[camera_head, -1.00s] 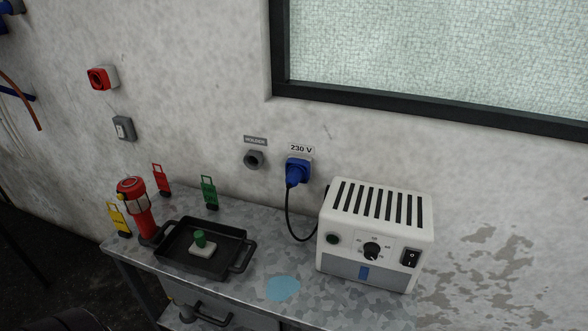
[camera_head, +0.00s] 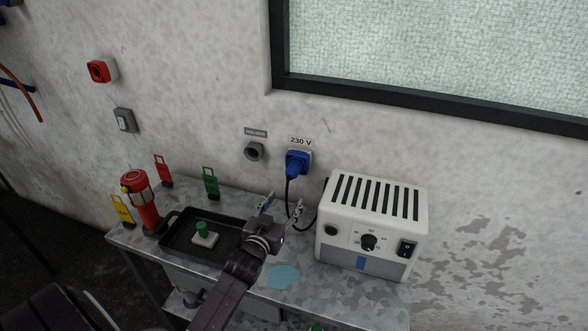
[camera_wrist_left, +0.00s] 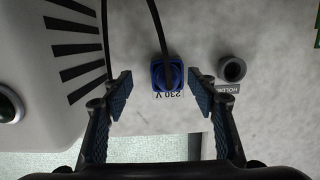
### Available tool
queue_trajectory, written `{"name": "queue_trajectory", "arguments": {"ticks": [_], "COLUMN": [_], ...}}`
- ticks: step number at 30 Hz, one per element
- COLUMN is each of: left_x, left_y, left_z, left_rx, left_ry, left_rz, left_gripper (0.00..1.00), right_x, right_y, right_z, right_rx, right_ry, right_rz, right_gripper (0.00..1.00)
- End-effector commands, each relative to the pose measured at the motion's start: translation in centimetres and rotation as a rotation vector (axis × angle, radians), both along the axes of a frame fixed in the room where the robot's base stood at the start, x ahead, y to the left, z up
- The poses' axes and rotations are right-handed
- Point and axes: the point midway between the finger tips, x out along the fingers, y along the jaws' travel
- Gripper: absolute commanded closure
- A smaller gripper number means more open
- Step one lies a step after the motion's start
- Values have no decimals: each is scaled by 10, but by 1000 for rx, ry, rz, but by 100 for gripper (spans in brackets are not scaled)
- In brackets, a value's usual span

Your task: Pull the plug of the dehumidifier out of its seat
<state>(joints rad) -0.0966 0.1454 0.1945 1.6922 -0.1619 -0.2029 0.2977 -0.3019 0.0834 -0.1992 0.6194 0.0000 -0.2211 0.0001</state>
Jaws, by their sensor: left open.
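The blue plug (camera_head: 295,166) sits in the blue wall seat under the "230 V" label (camera_head: 300,141), with its black cable hanging down to the dehumidifier. The white dehumidifier (camera_head: 345,228) with a slotted top stands on the right of the bench. My left gripper (camera_head: 283,207) is open and empty, in front of and below the plug in the head view. In the left wrist view, the plug (camera_wrist_left: 166,72) lies ahead, between the lines of the two open fingers (camera_wrist_left: 160,92), not touched by them. My right gripper is not in view.
A grey holder socket (camera_head: 254,151) is on the wall left of the plug. A black tray (camera_head: 180,245) with a green-topped block, a red lantern (camera_head: 141,203) and coloured tags stand on the bench's left. A blue spot (camera_head: 284,277) marks the bench front.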

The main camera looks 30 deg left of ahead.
Motion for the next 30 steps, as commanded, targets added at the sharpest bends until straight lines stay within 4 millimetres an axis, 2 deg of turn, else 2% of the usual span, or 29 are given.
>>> {"name": "queue_trajectory", "arguments": {"ticks": [4,9,21,26,30], "left_x": [14,19,22,36,55], "left_y": [14,19,19,23,27], "left_z": [18,26,26,24,23], "left_rx": [3,6,6,7,7], "left_ry": [-99,-141,-144,-145,-145], "left_rz": [2,0,0,0,-1], "left_gripper": [46,46,46,46,46], "right_x": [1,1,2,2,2], "right_y": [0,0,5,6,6], "right_z": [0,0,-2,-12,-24], "right_rx": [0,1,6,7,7], "right_ry": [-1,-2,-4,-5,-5], "right_rz": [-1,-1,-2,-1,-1], "right_gripper": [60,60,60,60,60]}}
